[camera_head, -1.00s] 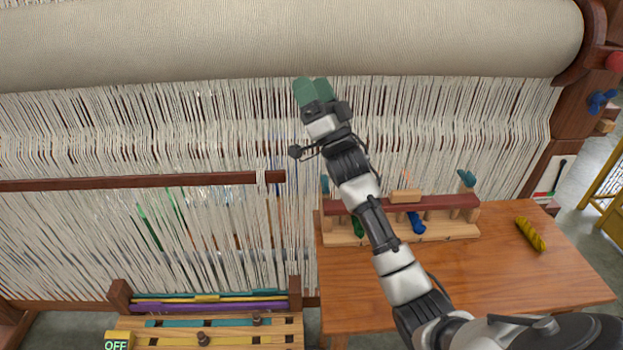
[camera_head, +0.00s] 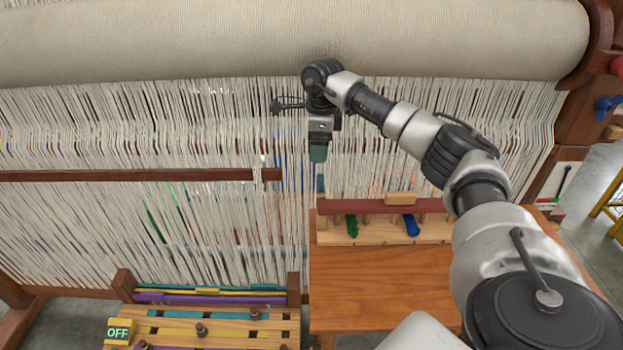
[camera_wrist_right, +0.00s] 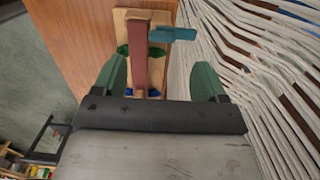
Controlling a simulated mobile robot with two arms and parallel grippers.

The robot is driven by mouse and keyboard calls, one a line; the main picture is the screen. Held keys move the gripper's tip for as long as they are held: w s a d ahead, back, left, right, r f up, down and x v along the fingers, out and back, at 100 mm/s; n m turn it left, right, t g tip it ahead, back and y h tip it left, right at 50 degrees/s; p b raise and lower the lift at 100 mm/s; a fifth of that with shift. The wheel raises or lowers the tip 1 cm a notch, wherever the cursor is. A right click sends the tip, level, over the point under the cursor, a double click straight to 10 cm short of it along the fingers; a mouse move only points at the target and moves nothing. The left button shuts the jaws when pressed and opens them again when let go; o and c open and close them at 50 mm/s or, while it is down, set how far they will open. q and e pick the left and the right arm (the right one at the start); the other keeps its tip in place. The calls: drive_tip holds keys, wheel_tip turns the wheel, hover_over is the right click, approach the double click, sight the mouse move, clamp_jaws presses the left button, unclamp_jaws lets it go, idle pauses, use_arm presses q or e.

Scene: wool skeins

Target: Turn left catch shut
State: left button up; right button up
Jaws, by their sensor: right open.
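The rack's dark red bar (camera_head: 350,206) lies along the wooden rack (camera_head: 330,238) on the table. The teal left catch (camera_head: 320,183) is at the bar's left end. In the right wrist view the catch (camera_wrist_right: 172,34) sticks out sideways from the bar (camera_wrist_right: 140,66), pointing right. My right gripper (camera_head: 318,158) points down just above the left catch in the head view. Its two green fingers are apart, with nothing between them (camera_wrist_right: 160,82). The right catch is hidden behind my right arm. My left gripper is not in view.
A green skein (camera_head: 351,226) and a blue skein (camera_head: 411,225) hang at the rack. A small wooden block (camera_head: 400,198) sits on the bar. Loom threads (camera_head: 220,230) stand close behind and left of the rack. The table front (camera_head: 370,280) is clear.

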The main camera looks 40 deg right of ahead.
sight(321, 180)
drive_tip(key=shift+h, duration=0.3)
drive_tip(key=f, duration=0.3)
drive_tip(key=f+p, duration=0.1)
drive_tip(key=f, duration=0.3)
drive_tip(key=f+p, duration=0.1)
drive_tip(key=f, duration=0.2)
drive_tip(key=shift+s+d+f, duration=0.15)
drive_tip(key=shift+d+f, duration=0.2)
drive_tip(key=shift+d, duration=0.05)
drive_tip(key=shift+c, duration=0.4)
drive_tip(key=c, duration=0.8)
drive_tip(key=shift+c, duration=0.2)
